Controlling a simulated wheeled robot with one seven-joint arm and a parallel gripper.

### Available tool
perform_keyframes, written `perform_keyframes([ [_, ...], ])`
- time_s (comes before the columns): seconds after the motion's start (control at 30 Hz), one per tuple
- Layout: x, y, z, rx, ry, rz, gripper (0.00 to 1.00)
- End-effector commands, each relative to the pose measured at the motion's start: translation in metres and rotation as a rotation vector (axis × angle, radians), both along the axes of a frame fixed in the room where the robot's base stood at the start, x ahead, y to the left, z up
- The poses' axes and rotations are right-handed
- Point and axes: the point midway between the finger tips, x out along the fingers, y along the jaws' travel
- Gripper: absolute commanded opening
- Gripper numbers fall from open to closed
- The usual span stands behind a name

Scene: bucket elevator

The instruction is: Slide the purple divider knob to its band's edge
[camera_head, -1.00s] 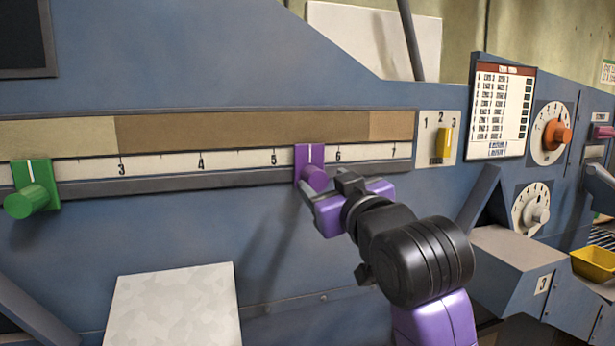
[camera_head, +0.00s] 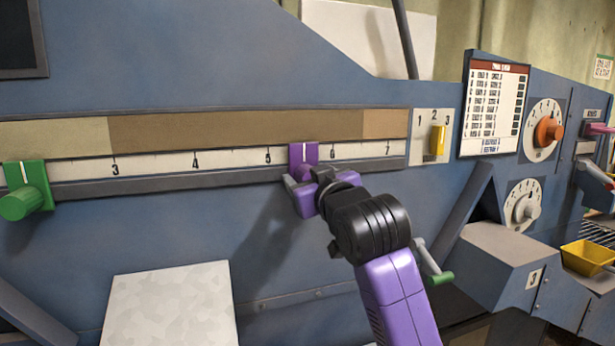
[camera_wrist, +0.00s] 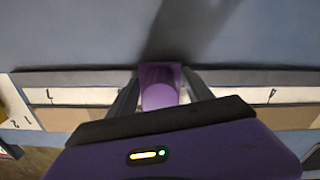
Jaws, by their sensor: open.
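The purple divider knob (camera_head: 304,168) sits on the numbered scale (camera_head: 230,160) between 5 and 6, its white line a little past midway. The band above the scale has a pale left part, a darker brown middle part (camera_head: 230,140) and a lighter brown right part (camera_head: 385,124). The brown middle's right edge is near x of 6 to 7, to the right of the knob. My gripper (camera_head: 303,184) is at the knob, fingers open. In the wrist view the purple knob (camera_wrist: 160,88) stands between the two fingers; contact cannot be told.
A green knob (camera_head: 24,195) sits at the scale's left end. A yellow switch (camera_head: 438,140) and an orange dial (camera_head: 549,132) are to the right. A pale plate (camera_head: 170,305) is below left. The wall below the rail is mostly clear.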

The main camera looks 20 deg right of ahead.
Motion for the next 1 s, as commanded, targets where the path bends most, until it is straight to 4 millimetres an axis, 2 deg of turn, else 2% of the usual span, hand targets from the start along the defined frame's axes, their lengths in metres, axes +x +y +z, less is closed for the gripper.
perform_keyframes([
  [0.07, 0.000, 0.000, 0.000, 0.000, 0.000, 0.000, 0.55],
  [0.3, 0.000, 0.000, 0.000, 0.000, 0.000, 0.000, 0.08],
  [0.37, 0.000, 0.000, 0.000, 0.000, 0.000, 0.000, 0.00],
  [0.57, 0.000, 0.000, 0.000, 0.000, 0.000, 0.000, 0.00],
  [0.67, 0.000, -0.007, 0.000, 0.001, 0.001, -0.002, 0.00],
  [0.77, 0.000, -0.026, 0.001, 0.002, 0.001, -0.005, 0.00],
  [1.0, 0.000, -0.097, 0.001, 0.001, 0.001, -0.007, 0.00],
])
